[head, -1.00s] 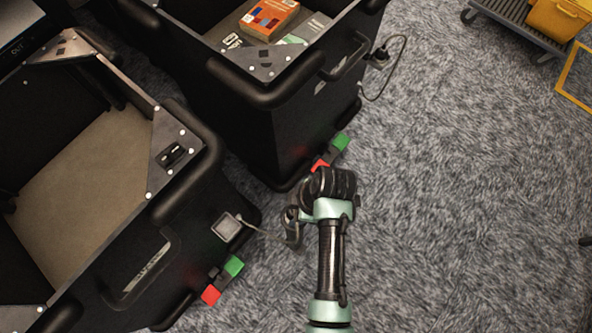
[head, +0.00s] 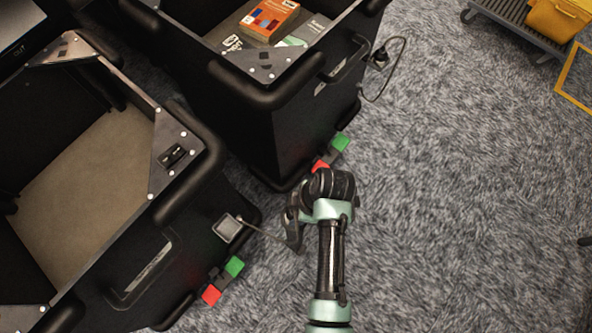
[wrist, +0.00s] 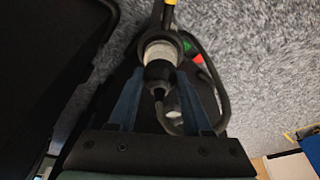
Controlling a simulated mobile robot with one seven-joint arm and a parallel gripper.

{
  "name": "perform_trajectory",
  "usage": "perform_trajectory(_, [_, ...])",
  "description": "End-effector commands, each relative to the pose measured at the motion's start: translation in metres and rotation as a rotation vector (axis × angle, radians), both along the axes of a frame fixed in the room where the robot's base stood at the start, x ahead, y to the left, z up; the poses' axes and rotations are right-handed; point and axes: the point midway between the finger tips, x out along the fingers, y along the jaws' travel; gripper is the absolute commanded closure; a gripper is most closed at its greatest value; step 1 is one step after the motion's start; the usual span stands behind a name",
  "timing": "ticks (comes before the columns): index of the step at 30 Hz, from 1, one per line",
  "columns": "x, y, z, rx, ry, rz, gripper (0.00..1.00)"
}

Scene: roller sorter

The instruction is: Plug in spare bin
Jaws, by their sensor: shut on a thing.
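The empty black bin (head: 150,262) stands at the left in the head view, with a grey square fitting (head: 228,227) on its outer side. A thin dark cable (head: 262,233) runs from this fitting to my gripper (head: 292,222), which is low beside the bin. In the wrist view my gripper (wrist: 160,84) has its two blue fingers shut on a black plug (wrist: 158,72). A pale cylinder and a dark ring (wrist: 160,38) lie just beyond the plug. I cannot tell whether the plug sits inside that ring. The cable (wrist: 222,95) loops at the right.
A second black bin (head: 300,130) holding books (head: 268,20) stands behind, with a plug and looped cable (head: 380,58) on its side. Red and green pedals (head: 222,281) stick out low on the bins.

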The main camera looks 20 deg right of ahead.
Motion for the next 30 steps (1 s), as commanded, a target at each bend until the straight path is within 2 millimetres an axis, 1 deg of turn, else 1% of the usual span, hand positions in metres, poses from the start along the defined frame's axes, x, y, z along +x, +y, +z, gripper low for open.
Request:
perform_trajectory(14, [0.0002,0.0,-0.0005,0.0,0.0,0.0,1.0])
perform_trajectory(30, [0.0001,0.0001,-0.0086,0.0,0.001,0.0,1.0])
